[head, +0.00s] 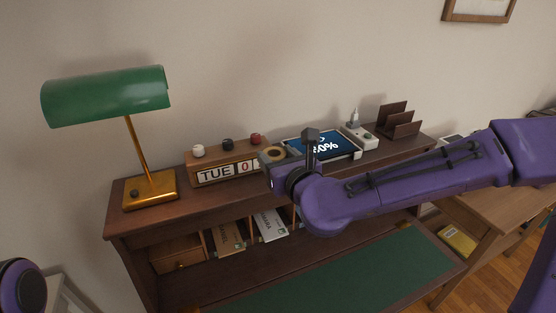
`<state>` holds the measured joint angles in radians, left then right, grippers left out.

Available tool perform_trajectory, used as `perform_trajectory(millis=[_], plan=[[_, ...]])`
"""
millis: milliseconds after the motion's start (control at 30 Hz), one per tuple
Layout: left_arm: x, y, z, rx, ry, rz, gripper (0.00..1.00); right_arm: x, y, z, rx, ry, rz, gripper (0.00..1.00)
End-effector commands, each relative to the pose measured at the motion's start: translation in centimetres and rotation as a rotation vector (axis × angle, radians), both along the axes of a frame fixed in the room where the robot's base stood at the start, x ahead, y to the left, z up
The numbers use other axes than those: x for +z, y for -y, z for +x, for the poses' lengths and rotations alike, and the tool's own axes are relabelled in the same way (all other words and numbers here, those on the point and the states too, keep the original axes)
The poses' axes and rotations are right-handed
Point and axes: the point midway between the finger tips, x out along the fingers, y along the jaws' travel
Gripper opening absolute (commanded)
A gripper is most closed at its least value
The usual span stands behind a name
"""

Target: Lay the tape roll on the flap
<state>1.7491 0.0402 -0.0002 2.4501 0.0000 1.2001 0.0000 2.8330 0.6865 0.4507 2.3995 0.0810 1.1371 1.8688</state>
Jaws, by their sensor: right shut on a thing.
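The tape roll (278,152) is a tan ring above the top of the desk, in front of the calendar's right end. My right gripper (271,159) is shut on it; the wrist hides part of the gripper and the roll. The flap (340,274) is the folded-down desk front with a green surface, below and to the right of the gripper. Its visible green surface is bare. My left gripper is out of view; only a purple part of my left arm shows at the lower left edge.
On the desk top (142,215) stand a green lamp (107,95), a wooden calendar (212,175), a lit tablet (325,146), a white charger (358,136) and a dark rack (398,122). Envelopes (229,238) fill cubbyholes below. A side table (478,209) stands right.

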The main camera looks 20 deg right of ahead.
Motion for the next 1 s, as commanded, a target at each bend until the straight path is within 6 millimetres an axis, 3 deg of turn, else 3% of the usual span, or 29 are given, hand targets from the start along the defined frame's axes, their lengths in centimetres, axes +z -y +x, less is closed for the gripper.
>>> perform_trajectory(millis=[200,367,500,933,967,1000], plan=[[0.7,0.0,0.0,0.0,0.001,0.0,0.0,-4.7,1.3,3.9,0.0,-0.005,-0.003,0.27],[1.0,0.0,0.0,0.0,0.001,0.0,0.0,-6.1,1.7,5.2,-0.001,-0.001,-0.001,0.27],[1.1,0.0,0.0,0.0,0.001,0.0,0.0,-8.7,1.8,5.4,-0.001,-0.004,-0.003,0.27],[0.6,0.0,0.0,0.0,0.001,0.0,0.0,-10.0,1.8,5.4,-0.001,0.001,0.002,0.27],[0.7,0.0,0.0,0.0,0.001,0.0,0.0,-9.8,1.8,5.4,-0.001,0.001,0.002,0.62],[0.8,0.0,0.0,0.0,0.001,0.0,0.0,-9.7,1.8,5.4,-0.001,0.001,0.002,0.75]])
